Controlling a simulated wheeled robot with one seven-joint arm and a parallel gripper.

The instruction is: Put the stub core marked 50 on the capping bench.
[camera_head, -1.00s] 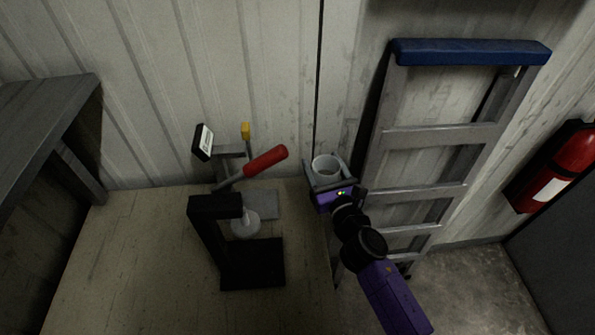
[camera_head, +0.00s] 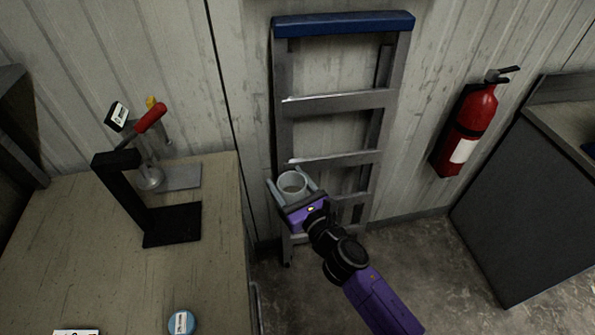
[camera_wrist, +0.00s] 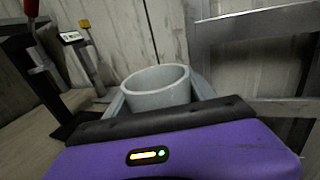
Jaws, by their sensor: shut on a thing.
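My gripper (camera_head: 291,190) is shut on a pale grey, hollow, cup-like cylinder (camera_head: 292,184). The cylinder also shows in the wrist view (camera_wrist: 158,87), upright with its open top up, between the two fingers. No marking is readable on it, so I cannot tell whether it is the stub core marked 50. In the head view my gripper is off the right edge of a wooden-topped bench (camera_head: 222,240), in front of the ladder. Whether this is the capping bench I cannot tell.
A black stand (camera_head: 172,224) and a red-handled press (camera_head: 150,118) stand on the bench. A blue round item (camera_head: 181,322) lies near its front. A blue-topped ladder (camera_head: 343,24) leans on the wall. A fire extinguisher (camera_head: 468,128) hangs right, beside a dark cabinet (camera_head: 520,205).

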